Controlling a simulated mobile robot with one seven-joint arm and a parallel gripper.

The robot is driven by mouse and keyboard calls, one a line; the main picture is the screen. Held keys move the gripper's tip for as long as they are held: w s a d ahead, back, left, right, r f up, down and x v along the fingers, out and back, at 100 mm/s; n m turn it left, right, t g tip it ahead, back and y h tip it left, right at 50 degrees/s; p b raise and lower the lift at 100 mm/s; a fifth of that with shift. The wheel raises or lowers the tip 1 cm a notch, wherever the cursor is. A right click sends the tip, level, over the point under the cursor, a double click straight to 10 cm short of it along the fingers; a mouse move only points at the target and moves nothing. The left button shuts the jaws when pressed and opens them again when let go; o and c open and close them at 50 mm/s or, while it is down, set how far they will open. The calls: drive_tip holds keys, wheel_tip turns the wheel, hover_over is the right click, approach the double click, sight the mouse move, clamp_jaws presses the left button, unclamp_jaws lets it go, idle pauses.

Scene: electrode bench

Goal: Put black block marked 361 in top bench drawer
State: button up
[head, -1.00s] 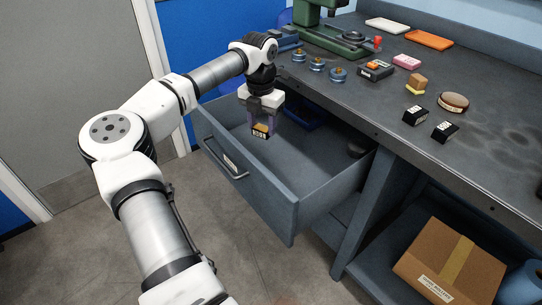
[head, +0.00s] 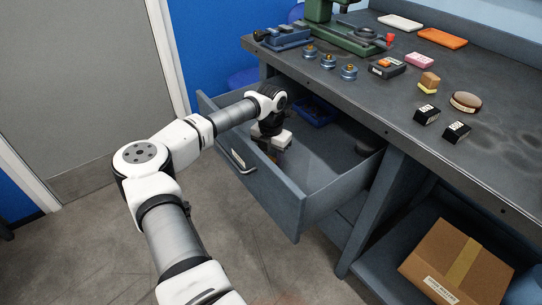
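The top bench drawer (head: 306,207) is pulled open below the bench. My gripper (head: 273,153) points down inside it, close behind the front panel. Its fingertips are low in the drawer and partly hidden, so I cannot tell whether they are open or shut. The black block with a pale label, seen between the fingers a second ago, is hidden now. I cannot read its number. Two other black blocks with white labels stand on the bench, a left one (head: 426,115) and a right one (head: 456,132); their markings are too small to read.
A blue tray (head: 318,114) and a dark round thing (head: 368,146) lie in the drawer. The bench (head: 505,150) holds a green press (head: 345,36), several blue round fixtures, a brown round thing (head: 466,102) and other small items. A cardboard box (head: 458,262) sits on the lower shelf.

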drive_tip(key=o, duration=1.2)
drive_tip(key=shift+f, duration=0.1)
wheel_tip(320, 180, up, 12)
drive_tip(key=shift+r, duration=0.15)
